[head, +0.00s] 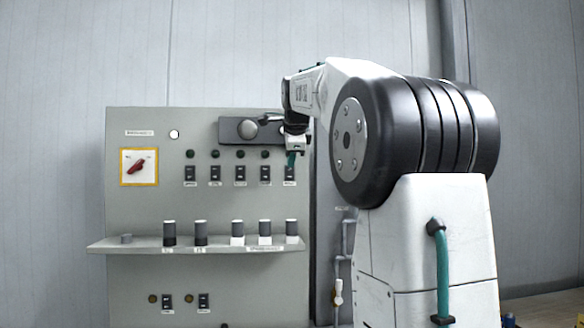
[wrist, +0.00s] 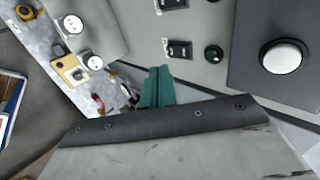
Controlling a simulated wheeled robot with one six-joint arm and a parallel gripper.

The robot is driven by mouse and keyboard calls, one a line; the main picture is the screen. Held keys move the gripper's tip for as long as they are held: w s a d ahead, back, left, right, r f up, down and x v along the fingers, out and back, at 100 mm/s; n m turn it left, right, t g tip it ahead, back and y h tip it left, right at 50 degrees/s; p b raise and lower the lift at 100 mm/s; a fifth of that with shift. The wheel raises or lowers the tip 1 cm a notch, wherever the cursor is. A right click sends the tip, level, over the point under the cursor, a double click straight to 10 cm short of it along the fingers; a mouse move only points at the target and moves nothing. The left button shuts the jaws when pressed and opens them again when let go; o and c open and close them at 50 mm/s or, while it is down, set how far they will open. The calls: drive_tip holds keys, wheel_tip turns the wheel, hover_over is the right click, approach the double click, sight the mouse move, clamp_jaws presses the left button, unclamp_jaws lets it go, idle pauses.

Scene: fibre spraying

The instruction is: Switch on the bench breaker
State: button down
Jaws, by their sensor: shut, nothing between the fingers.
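A grey control panel (head: 130,225) stands left of my arm. It carries a row of small black switches (head: 240,173), each with a label too small to read, so I cannot tell which is the bench breaker. My gripper (head: 291,160) is at the rightmost switch (head: 289,174), its teal fingers pointing down and partly covering it. In the wrist view the teal fingers (wrist: 157,87) are together with nothing between them. A black switch (wrist: 180,49) and a dark green lamp (wrist: 213,53) lie just beyond them. I cannot tell whether the fingers touch the panel.
A red rotary switch (head: 136,167) sits on a yellow-framed plate at left. A dark box with a round knob (head: 247,129) is above the switches. A shelf (head: 140,245) with several cylinders juts out below. Two more switches (head: 167,302) (head: 203,302) sit under it.

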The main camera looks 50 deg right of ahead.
drive_tip(key=v, duration=0.7)
drive_tip(key=shift+d+r, duration=0.2)
drive_tip(key=shift+d, duration=0.05)
drive_tip(key=shift+s+f, duration=0.1)
drive_tip(key=shift+s, duration=0.05)
drive_tip(key=shift+s+f, duration=0.1)
drive_tip(key=shift+f, duration=0.6)
drive_tip(key=shift+f, duration=0.1)
